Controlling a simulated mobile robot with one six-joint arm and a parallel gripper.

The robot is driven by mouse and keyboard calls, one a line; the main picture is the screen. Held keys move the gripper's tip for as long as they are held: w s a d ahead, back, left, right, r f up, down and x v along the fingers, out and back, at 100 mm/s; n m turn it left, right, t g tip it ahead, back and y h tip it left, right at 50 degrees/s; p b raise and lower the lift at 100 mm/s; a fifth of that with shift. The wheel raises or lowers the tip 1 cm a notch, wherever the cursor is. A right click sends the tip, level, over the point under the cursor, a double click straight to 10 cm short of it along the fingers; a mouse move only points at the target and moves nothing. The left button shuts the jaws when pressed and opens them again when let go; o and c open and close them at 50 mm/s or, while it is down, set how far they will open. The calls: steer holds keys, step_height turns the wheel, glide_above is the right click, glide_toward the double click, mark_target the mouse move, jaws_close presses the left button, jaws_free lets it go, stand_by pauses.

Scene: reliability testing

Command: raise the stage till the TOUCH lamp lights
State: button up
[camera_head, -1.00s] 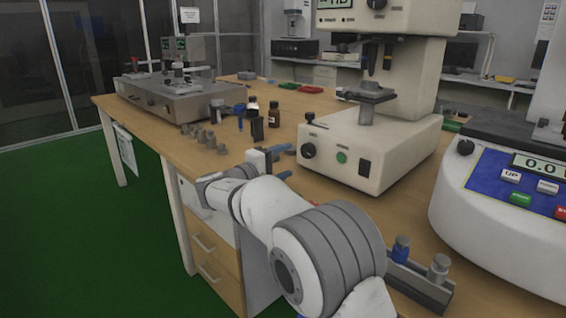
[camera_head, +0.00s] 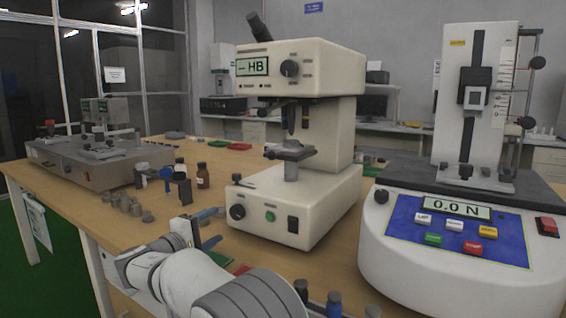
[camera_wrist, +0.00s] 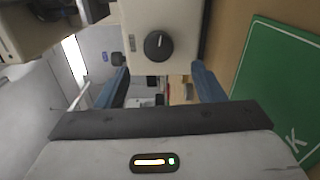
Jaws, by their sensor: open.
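The cream hardness tester (camera_head: 325,125) stands on the bench in the middle of the head view, its display reading "HB". Its small stage (camera_head: 290,153) sits on a post below the indenter, with a visible gap between. Small lamps (camera_head: 265,86) lie under the display; their labels are unreadable and none looks clearly lit. A black knob (camera_head: 237,212) is on the base's front left; a black knob on a cream face also shows in the wrist view (camera_wrist: 158,46). My gripper (camera_head: 214,229) is open and empty, in front of the base and apart from the knob. Its blue fingers (camera_wrist: 160,82) are spread.
A force tester (camera_head: 460,240) reading 0.0 N stands close on the right. Small bottles (camera_head: 203,176) and metal weights (camera_head: 125,204) lie to the left. A grey instrument (camera_head: 95,160) is at the far left. A green mat (camera_wrist: 280,90) lies at right in the wrist view.

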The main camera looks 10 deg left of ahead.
mark_target(235, 215)
steer(key=n+p, duration=0.1)
steer(key=r+n+p, duration=0.1)
steer(key=p, duration=0.1)
steer(key=n+p, duration=0.1)
steer(key=shift+w+a+r+p, duration=0.2)
steer(key=shift+w+r+p, duration=0.05)
steer(key=shift+p, duration=0.15)
steer(key=n+p, duration=0.2)
steer(key=p, duration=0.1)
steer(key=shift+w+a, duration=0.1)
steer(key=n+p, duration=0.4)
steer(key=p, duration=0.1)
steer(key=shift+w, duration=0.1)
steer(key=n+p, duration=0.2)
steer(key=p, duration=0.1)
steer(key=shift+n, duration=0.3)
steer(key=n+p, duration=0.3)
steer(key=shift+d+f+p, duration=0.25)
steer(key=shift+p, duration=0.05)
steer(key=n+p, duration=0.1)
steer(key=n, duration=0.1)
steer(key=shift+d+f+n+p, duration=0.2)
steer(key=shift+f+n+p, duration=0.1)
steer(key=shift+f+p, duration=0.1)
steer(key=shift+w+d+f, duration=0.1)
steer(key=shift+w, duration=0.05)
steer(key=x, duration=0.7)
steer(key=shift+w, duration=0.15)
